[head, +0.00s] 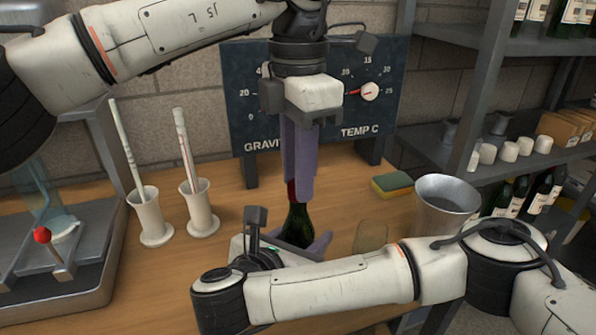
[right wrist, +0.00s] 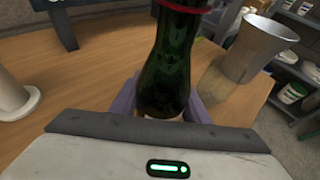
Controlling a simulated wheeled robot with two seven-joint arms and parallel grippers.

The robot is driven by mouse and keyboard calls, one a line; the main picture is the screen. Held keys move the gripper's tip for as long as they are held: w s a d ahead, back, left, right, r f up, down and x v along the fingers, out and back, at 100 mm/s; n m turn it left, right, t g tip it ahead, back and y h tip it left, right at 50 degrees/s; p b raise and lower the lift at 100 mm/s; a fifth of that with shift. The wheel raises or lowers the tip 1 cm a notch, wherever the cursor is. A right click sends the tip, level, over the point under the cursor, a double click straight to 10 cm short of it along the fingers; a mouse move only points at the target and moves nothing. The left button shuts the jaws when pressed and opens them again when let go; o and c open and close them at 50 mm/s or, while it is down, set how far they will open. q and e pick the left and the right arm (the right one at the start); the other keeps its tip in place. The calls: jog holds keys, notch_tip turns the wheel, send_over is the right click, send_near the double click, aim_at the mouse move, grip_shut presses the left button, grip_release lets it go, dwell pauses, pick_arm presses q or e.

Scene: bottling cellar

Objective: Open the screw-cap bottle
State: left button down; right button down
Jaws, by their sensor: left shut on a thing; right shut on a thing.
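The screw-cap bottle (head: 297,222) is dark green glass and stands upright between my two grippers in the head view. Its neck and shoulder fill the middle of the right wrist view (right wrist: 172,62), with a red band at the top. My left gripper (head: 298,188) comes down from above and is shut on the red cap (head: 291,190), which is mostly hidden by the fingers. My right gripper (head: 298,244) is shut around the bottle's body from the near side. The bottle's lower part is hidden by my right gripper and arm.
Two white cylinders (head: 151,217) (head: 199,208) with sticks stand left. A gauge board (head: 240,103) is behind. A yellow-green sponge (head: 392,184) and a metal bucket (head: 444,204) stand right, before bottle shelves (head: 500,45). A red-knobbed metal device (head: 75,265) sits far left.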

pick_arm(q)
jog(key=n, duration=0.6)
jog(key=shift+n, duration=0.4)
jog(key=n, duration=1.2)
jog(key=shift+r+n, duration=0.1)
jog(key=shift+n, duration=0.3)
jog(key=n, duration=0.6)
jog(key=shift+r, duration=0.1)
jog(key=shift+r, duration=1)
